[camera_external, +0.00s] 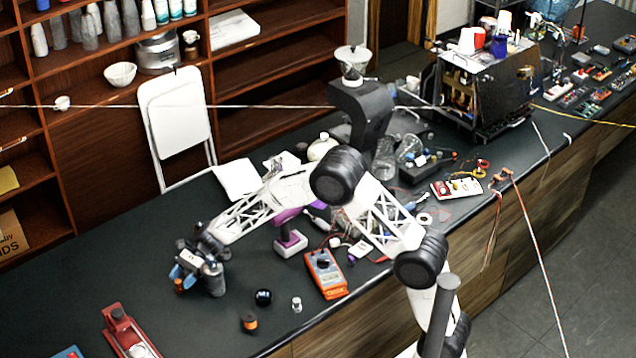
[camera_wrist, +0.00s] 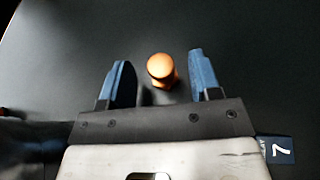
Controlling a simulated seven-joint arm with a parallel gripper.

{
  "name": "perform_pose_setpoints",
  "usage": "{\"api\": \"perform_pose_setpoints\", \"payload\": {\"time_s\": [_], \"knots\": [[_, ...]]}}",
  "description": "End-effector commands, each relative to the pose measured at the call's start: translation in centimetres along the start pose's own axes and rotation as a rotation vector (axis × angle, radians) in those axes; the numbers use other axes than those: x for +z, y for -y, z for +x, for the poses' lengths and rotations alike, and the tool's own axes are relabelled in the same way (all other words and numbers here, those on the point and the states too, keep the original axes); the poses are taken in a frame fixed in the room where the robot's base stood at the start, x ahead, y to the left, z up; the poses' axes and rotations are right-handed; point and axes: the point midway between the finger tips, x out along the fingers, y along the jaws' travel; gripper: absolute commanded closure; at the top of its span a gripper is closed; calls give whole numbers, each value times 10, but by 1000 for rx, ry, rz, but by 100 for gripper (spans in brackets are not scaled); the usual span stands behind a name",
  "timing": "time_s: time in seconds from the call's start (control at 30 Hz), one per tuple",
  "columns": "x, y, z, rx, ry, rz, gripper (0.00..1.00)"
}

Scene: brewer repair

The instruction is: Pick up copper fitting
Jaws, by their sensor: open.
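The copper fitting (camera_wrist: 161,68) stands on the dark countertop as a small orange cylinder with a round top. In the wrist view it sits in the gap between the two blue fingertips of my gripper (camera_wrist: 157,62), with clear space on both sides. The fingers are open and do not appear to touch it. In the external view my gripper (camera_external: 182,274) is low over the left part of the counter. The fitting (camera_external: 180,286) shows there as a small orange-brown spot, partly hidden by the fingers.
A black round object (camera_external: 263,297), a small silver piece (camera_external: 297,304) and a dark piece with orange (camera_external: 249,322) lie right of my gripper. An orange multimeter (camera_external: 326,273) is farther right. A red tool (camera_external: 128,333) lies nearer the front. The counter left of my gripper is clear.

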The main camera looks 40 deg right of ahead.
Motion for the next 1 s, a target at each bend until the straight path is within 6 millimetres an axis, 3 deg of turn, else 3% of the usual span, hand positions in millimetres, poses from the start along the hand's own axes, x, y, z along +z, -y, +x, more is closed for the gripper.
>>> {"api": "perform_pose_setpoints", "payload": {"time_s": [0.13,0.33,0.9,1.0], "knots": [[0,1,20,3,-1,0,42],[0,1,34,0,0,0,42],[0,1,36,0,0,0,42],[0,1,36,1,0,0,55]]}}
